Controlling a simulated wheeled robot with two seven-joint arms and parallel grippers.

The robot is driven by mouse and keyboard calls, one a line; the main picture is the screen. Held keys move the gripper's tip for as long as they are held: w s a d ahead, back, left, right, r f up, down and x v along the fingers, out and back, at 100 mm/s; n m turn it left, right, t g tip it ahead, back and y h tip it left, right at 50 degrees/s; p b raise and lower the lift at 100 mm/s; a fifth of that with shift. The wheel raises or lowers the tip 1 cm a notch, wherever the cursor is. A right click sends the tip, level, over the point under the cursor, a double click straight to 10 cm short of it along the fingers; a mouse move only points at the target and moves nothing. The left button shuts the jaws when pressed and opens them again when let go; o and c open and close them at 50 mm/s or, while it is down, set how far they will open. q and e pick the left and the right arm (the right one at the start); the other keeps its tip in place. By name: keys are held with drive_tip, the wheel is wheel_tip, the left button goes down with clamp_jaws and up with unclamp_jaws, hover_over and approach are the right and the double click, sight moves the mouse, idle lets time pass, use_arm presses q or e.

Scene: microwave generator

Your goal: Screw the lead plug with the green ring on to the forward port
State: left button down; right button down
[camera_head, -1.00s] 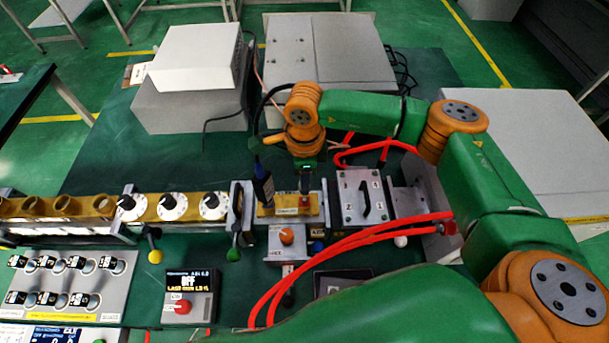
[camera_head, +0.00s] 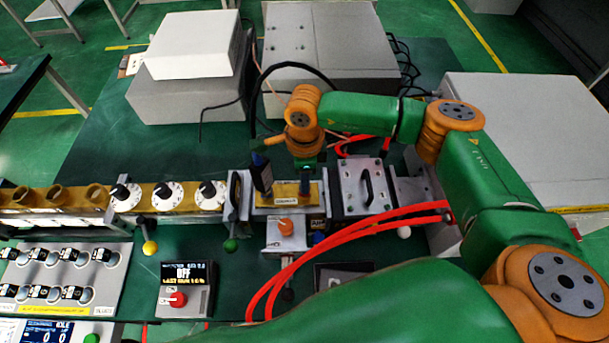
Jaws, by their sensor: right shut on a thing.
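My right gripper (camera_head: 305,182) points down over the yellow-topped fixture (camera_head: 265,199) in the middle of the bench. It is shut on a small dark piece that is mostly hidden by the fingers and wrist. I cannot make out a green ring on it, nor whether it touches the fixture. A dark blue plug-like piece (camera_head: 262,174) stands tilted just left of the gripper, close to a thin black cable. The forward port cannot be told apart in this view. My left gripper is not in view.
A grey plate with a black handle (camera_head: 366,188) is right of the fixture. Dials (camera_head: 167,195) line the left. An orange knob (camera_head: 285,226), a green ball-ended lever (camera_head: 231,245) and a display box (camera_head: 186,287) are in front. Grey boxes (camera_head: 325,50) stand behind. Red hoses cross the right.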

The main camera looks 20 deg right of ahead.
drive_tip(key=shift+b, duration=0.7)
idle(1.5)
drive_tip(key=shift+s+d+f+b, duration=0.1)
drive_tip(key=shift+s+f+b, duration=0.05)
drive_tip(key=shift+f+b, duration=0.6)
drive_tip(key=c, duration=0.5)
unclamp_jaws()
drive_tip(key=shift+r, duration=0.1)
drive_tip(key=shift+c, duration=0.2)
drive_tip(key=shift+r, duration=0.1)
wheel_tip(320, 180, up, 6)
drive_tip(key=shift+r+b, duration=0.1)
drive_tip(key=shift+b, duration=1.05)
drive_tip(key=shift+s+r, duration=0.1)
drive_tip(key=shift+r, duration=0.3)
